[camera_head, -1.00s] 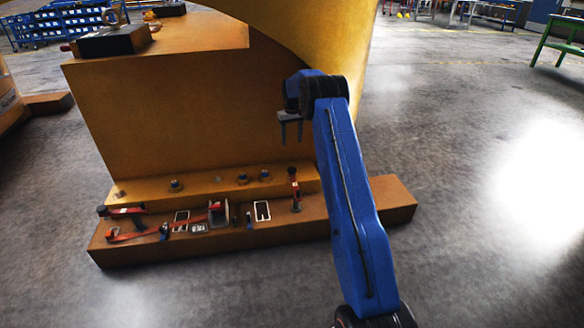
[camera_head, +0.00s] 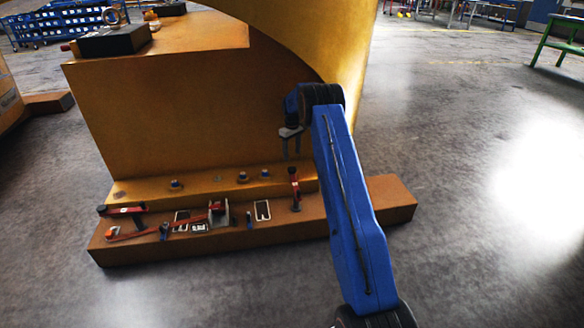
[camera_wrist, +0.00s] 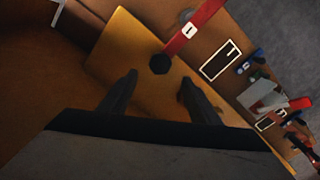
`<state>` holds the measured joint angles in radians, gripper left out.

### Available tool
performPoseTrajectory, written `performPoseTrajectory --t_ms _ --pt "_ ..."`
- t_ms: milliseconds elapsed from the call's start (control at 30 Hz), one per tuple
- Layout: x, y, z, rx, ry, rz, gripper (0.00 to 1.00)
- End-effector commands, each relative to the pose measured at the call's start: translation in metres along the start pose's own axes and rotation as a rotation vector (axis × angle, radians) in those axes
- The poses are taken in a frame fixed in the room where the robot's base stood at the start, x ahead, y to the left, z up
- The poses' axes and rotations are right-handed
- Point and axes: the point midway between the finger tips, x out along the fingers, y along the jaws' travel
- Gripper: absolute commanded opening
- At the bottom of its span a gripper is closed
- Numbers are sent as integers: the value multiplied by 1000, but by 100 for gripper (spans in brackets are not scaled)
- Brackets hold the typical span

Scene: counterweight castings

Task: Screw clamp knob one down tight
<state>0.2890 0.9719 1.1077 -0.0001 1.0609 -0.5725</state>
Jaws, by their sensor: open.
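Clamp knob one is a dark, faceted knob (camera_wrist: 160,63) at the end of a red clamp arm (camera_wrist: 195,28) with a white label reading 1. In the head view this red clamp (camera_head: 295,188) stands near the right end of the brown base ledge. My gripper (camera_head: 291,152) hangs above the knob end, fingers pointing down, apart from it. In the wrist view the two dark fingers (camera_wrist: 158,82) are spread and empty, and the knob shows just beyond and between their tips. The knob's shaft and lower end are hidden.
A white-framed slot (camera_wrist: 220,60) lies beside the clamp. Other red clamps (camera_head: 125,211), a grey bracket (camera_head: 219,213) and small fittings crowd the ledge to the left. The tall orange casting wall (camera_head: 190,110) rises close behind my gripper.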

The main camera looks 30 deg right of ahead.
Motion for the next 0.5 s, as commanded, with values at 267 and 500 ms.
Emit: performPoseTrajectory --t_ms 267,500 --pt "50 0 1 0 -3 -2 57" --pt "81 0 0 1 -1 -1 57"
